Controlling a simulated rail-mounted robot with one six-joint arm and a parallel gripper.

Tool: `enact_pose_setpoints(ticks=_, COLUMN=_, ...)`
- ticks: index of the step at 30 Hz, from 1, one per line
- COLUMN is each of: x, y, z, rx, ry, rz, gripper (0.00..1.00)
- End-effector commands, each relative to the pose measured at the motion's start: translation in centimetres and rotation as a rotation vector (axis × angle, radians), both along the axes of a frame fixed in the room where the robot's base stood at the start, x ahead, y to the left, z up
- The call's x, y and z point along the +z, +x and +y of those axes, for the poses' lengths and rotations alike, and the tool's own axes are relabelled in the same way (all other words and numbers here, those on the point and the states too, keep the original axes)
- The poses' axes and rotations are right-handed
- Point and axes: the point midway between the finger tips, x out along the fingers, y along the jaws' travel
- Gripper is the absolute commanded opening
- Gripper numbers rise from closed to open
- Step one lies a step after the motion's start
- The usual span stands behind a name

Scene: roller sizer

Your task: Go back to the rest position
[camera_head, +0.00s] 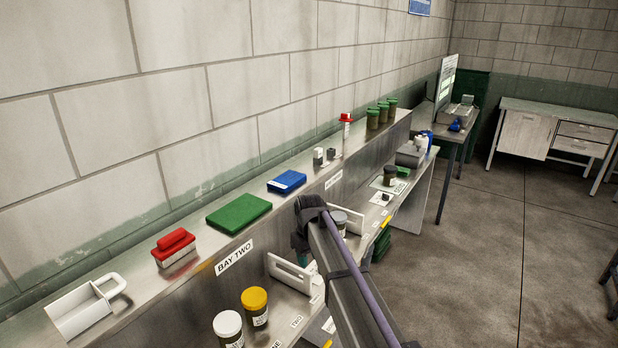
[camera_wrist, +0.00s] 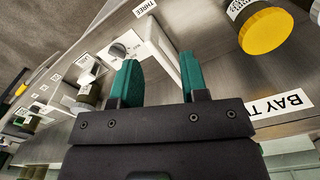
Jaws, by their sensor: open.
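My gripper shows in the wrist view (camera_wrist: 160,80) with its two teal fingers apart and nothing between them. In the head view my arm reaches over the lower bench by the bay-two label, and its fingers are mostly hidden behind the arm. A yellow-lidded jar (camera_head: 255,306) and a white-lidded jar (camera_head: 228,327) stand on the lower bench to the left of my arm. The yellow lid (camera_wrist: 266,30) is close to the right of my gripper in the wrist view, apart from the fingers.
A white divider (camera_head: 289,273) stands near my arm. The floor (camera_head: 480,240) on the right is clear.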

Motion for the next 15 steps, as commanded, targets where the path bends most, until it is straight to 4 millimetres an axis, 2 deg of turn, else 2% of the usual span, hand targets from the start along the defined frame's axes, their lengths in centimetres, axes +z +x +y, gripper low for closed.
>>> enact_pose_setpoints(ticks=1, x=0.0, y=-5.7, z=-3.2, rx=-0.102, ry=-0.001, rz=0.001, gripper=0.40)
enact_pose_setpoints(ticks=2, x=0.0, y=-8.2, z=-5.0, rx=-0.171, ry=-0.001, rz=0.000, gripper=0.40)
enact_pose_setpoints(ticks=3, x=0.1, y=-11.6, z=-7.2, rx=-0.260, ry=-0.001, rz=0.000, gripper=0.40)
enact_pose_setpoints(ticks=6, x=0.1, y=-19.3, z=-12.1, rx=-0.445, ry=-0.001, rz=0.000, gripper=0.40)
enact_pose_setpoints(ticks=9, x=0.1, y=-25.0, z=-15.5, rx=-0.551, ry=-0.002, rz=-0.001, gripper=0.40)
enact_pose_setpoints(ticks=12, x=0.1, y=-27.8, z=-17.6, rx=-0.596, ry=-0.002, rz=-0.001, gripper=0.40)
enact_pose_setpoints(ticks=15, x=0.1, y=-27.5, z=-18.8, rx=-0.625, ry=-0.002, rz=-0.001, gripper=0.40)
